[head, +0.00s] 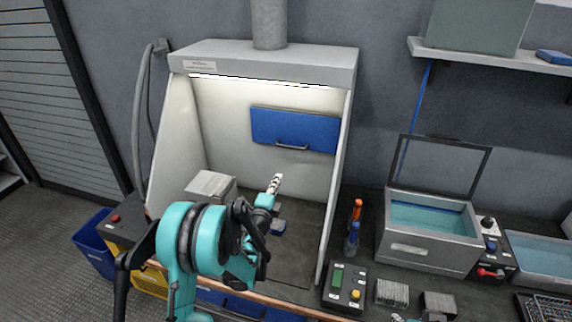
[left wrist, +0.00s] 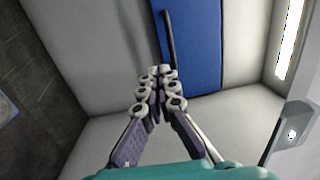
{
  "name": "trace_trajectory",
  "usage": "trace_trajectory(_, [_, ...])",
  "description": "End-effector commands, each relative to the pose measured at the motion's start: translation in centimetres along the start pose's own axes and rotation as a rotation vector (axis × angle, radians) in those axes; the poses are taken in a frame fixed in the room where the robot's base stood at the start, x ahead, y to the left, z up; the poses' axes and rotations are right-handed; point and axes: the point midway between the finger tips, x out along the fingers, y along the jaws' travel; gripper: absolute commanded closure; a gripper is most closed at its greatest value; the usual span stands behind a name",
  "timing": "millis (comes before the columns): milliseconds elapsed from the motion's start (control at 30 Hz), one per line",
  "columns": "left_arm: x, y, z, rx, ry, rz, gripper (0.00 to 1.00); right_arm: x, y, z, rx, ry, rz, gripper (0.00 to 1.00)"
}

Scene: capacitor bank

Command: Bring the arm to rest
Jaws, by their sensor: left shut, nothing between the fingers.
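My left arm reaches up from the bottom of the head view into a lit, open-fronted hood (head: 262,62). My left gripper (head: 276,182) is inside the hood's opening, fingers together, with nothing held. In the left wrist view its two fingers (left wrist: 157,75) meet at the tips. Beyond them is a blue panel (head: 295,130) with a dark bar handle, which also shows in the left wrist view (left wrist: 198,45). The gripper appears apart from the panel. A small part of what looks like my right gripper (head: 398,318) shows at the bottom edge; its fingers are mostly cut off.
A light grey block (head: 211,186) sits in the hood, left of my gripper. A blue bin (head: 93,243) stands on the floor at left.

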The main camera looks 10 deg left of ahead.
Motion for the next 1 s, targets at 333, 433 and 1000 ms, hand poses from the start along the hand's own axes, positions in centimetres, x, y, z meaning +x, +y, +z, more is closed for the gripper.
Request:
trace_trajectory(333, [-4.6,-7.1,2.7,-0.355,-0.211,0.085,1.0,0.0,0.0,0.0,0.0,0.0,0.0,0.6])
trace_trajectory(433, [-7.6,-8.6,3.3,-0.517,-0.3,0.14,1.0,0.0,0.0,0.0,0.0,0.0,0.0,0.6])
trace_trajectory(1000, [-33.0,-4.2,-3.2,-1.305,-0.733,0.633,1.0,0.0,0.0,0.0,0.0,0.0,0.0,0.6])
